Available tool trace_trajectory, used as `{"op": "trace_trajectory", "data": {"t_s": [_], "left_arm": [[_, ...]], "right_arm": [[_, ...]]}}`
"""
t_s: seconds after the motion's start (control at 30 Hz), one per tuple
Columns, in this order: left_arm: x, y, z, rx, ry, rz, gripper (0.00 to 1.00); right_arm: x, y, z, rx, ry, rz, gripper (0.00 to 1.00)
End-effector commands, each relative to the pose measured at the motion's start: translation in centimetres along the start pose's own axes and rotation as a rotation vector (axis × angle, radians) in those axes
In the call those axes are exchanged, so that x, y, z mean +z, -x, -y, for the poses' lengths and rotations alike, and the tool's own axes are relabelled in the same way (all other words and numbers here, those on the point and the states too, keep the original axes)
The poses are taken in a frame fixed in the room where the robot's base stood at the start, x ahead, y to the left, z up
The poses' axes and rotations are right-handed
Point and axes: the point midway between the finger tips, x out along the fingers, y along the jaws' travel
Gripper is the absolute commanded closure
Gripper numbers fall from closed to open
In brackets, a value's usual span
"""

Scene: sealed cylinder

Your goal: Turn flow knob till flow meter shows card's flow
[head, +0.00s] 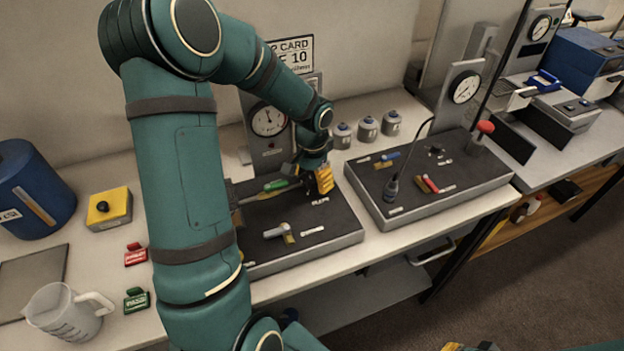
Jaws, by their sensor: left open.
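A white card (294,52) on the back wall is partly covered by my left arm; I can read "CARD" and "10" on it. A round white dial gauge (268,121) stands behind the left dark panel (335,236); its reading is too small to tell. My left gripper (319,186), with yellow fingers, is open over the back right of this panel. The gripper and wrist hide what lies beneath them, and I cannot make out the flow knob. Part of what appears to be my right gripper (470,347) shows at the bottom edge, cut off.
The left panel carries a green-handled lever (276,185) and a yellow-and-grey lever (281,232). Several grey canisters (367,127) stand behind. A jug (64,312) is front left.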

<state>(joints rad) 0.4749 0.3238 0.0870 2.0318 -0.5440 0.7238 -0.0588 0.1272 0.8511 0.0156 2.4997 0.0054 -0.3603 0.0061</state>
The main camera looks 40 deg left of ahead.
Motion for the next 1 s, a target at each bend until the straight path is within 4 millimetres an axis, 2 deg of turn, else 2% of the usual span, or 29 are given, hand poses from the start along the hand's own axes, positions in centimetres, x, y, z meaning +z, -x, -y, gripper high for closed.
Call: {"op": "trace_trajectory", "data": {"t_s": [0.3, 0.5, 0.7, 1.0], "left_arm": [[-0.1, 6.2, 0.0, -0.003, 0.000, -0.004, 0.36], [0.0, 9.5, 0.0, -0.002, 0.000, -0.002, 0.36], [0.0, 11.0, 0.0, 0.000, -0.001, -0.001, 0.36], [0.0, 11.2, 0.0, 0.000, -0.001, 0.001, 0.36]], "right_arm": [[0.0, 0.0, 0.0, 0.000, 0.000, 0.000, 1.00], [0.0, 0.0, 0.0, 0.000, 0.000, 0.000, 1.00], [0.0, 0.0, 0.0, 0.000, 0.000, 0.000, 1.00], [0.0, 0.0, 0.0, 0.000, 0.000, 0.000, 1.00]]}}
